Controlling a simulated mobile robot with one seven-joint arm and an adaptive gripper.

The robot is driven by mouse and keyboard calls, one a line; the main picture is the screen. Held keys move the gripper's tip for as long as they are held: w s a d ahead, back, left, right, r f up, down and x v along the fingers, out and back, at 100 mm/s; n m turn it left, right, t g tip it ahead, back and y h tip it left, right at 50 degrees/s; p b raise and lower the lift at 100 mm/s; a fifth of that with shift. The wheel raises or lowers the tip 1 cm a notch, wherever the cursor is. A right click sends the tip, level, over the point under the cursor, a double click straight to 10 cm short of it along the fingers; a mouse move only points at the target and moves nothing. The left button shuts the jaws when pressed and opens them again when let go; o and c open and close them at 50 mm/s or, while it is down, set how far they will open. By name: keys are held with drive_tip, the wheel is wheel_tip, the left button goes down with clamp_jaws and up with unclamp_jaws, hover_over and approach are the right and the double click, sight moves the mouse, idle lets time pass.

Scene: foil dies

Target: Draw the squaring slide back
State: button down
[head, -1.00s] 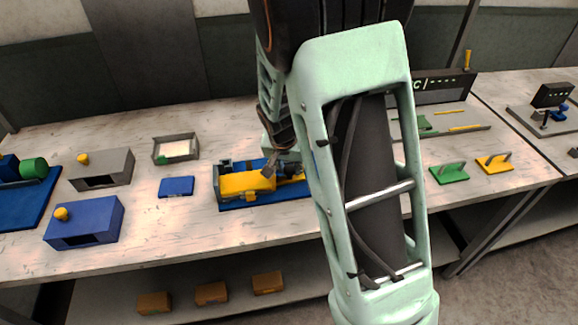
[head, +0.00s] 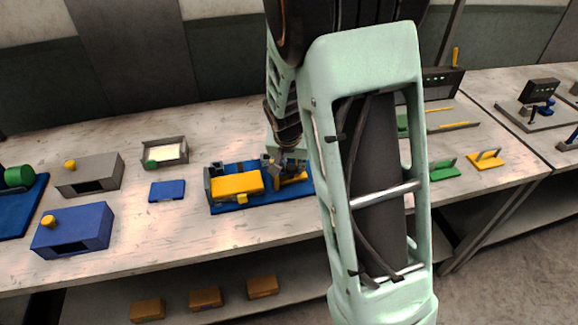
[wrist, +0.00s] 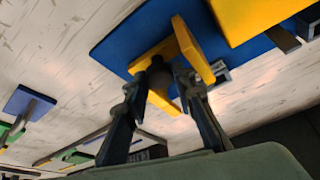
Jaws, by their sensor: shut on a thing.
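The blue die base (head: 224,208) lies on the bench and carries a large yellow block (head: 236,184) at its left end. The yellow slide (head: 293,178) is at the right part of the base, partly behind my arm, with a gap to the block. In the wrist view, the slide (wrist: 192,48) is an upright yellow plate with a lower yellow part and a dark post (wrist: 158,72) beside it. My gripper (head: 277,166) is shut on the slide's dark post; its fingers also show in the wrist view (wrist: 160,88). The grip is partly hidden in the head view.
A small blue block (head: 167,191) and a grey tray (head: 165,153) stand left of the base. Grey (head: 90,175) and blue (head: 72,230) boxes with yellow knobs are further left. Green (head: 443,171) and yellow (head: 485,160) handled pieces lie to the right.

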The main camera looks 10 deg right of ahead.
drive_tip(key=c, duration=1.9)
unclamp_jaws()
drive_tip(key=shift+d, duration=0.35)
drive_tip(key=shift+a, duration=0.1)
drive_tip(key=shift+r, duration=0.2)
drive_tip(key=v, duration=1.1)
drive_tip(key=shift+r, duration=0.35)
drive_tip(key=shift+s, duration=0.15)
